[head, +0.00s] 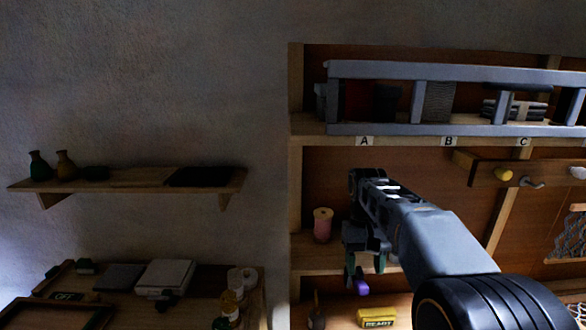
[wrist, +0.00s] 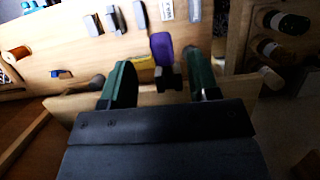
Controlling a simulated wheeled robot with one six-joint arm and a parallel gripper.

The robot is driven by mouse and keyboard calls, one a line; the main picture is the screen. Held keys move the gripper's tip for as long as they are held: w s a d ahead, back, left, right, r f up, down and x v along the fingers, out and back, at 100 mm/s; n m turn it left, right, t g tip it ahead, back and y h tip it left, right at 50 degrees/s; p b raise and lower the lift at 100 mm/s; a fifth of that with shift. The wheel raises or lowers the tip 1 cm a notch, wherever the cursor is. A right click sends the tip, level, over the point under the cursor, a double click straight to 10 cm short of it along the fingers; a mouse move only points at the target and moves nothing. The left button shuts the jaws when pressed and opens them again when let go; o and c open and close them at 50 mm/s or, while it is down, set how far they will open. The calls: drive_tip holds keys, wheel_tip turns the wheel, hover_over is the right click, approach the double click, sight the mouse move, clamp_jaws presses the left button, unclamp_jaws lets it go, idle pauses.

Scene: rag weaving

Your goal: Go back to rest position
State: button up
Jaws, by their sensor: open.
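My gripper (head: 368,275) is open in front of the wooden shelf unit, its green-lined fingers pointing down. In the wrist view the two green fingers (wrist: 165,88) are apart. A purple object (head: 361,287) shows just below the fingers in the head view. In the wrist view the purple object (wrist: 161,46) lies beyond the fingertips, on the wooden surface, with a dark block near it. Nothing is seen held between the fingers. My arm covers part of the shelf unit in the head view.
A pink spool (head: 323,225) stands on the shelf left of my gripper. A yellow box marked READY (head: 377,318) sits below. A grey rail (head: 440,130) crosses the upper shelf. A wall shelf (head: 130,181) with vases and a cluttered table (head: 110,285) are at left, with open wall between.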

drive_tip(key=s+f+t+b, duration=0.2)
drive_tip(key=s+f+t, duration=0.6)
drive_tip(key=s, duration=0.5)
drive_tip(key=shift+s+f+b, duration=0.25)
drive_tip(key=shift+f+b, duration=0.1)
drive_tip(key=shift+b, duration=0.05)
idle(1.2)
